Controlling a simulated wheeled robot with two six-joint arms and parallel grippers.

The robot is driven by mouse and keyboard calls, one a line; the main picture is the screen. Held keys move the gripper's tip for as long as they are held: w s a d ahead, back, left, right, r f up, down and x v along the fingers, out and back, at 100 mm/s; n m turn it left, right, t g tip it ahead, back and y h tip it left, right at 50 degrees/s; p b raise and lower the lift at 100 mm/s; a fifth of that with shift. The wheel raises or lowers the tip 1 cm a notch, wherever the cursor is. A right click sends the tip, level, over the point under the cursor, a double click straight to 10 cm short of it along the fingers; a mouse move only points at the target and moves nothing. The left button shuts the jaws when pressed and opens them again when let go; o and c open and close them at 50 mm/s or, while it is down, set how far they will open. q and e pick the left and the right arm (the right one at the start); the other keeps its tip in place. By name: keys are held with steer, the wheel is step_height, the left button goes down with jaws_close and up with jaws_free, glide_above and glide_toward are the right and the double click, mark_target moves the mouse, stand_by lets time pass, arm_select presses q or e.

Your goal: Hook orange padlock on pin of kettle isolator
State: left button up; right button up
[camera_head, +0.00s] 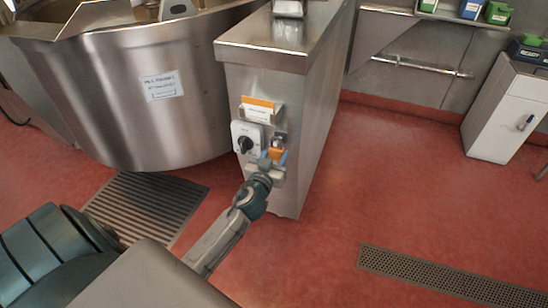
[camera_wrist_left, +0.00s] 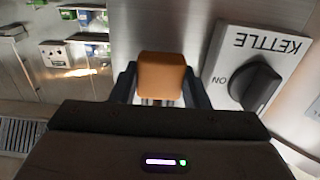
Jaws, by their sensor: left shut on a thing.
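The kettle isolator (camera_head: 246,136) is a pale box with a black rotary knob, on the end face of the steel cabinet. In the left wrist view the isolator (camera_wrist_left: 291,50) reads KETTLE upside down, and its black knob (camera_wrist_left: 254,86) has ON beside it. My left gripper (camera_head: 272,160) is shut on the orange padlock (camera_head: 276,153), just right of and below the isolator. The padlock's orange body (camera_wrist_left: 162,76) sits between the fingers in the left wrist view. The shackle and pin are too hidden to tell whether they are joined. My right gripper is not in view.
A steel cabinet (camera_head: 285,40) carries the isolator, with an orange-and-white label (camera_head: 258,110) above it. A large steel kettle (camera_head: 135,85) stands to the left. Floor grates (camera_head: 148,210) lie below, and a white cabinet (camera_head: 503,108) stands at right.

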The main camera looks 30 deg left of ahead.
arm_select(q)
steer(key=shift+w+a, duration=0.15)
steer(key=shift+w, duration=0.35)
steer(key=shift+w+f+b, duration=0.25)
steer(key=shift+f+b, duration=0.35)
steer(key=shift+b, duration=0.25)
stand_by(0.5)
steer(key=o, duration=1.1)
steer(key=shift+o, duration=0.3)
steer(key=o, duration=0.4)
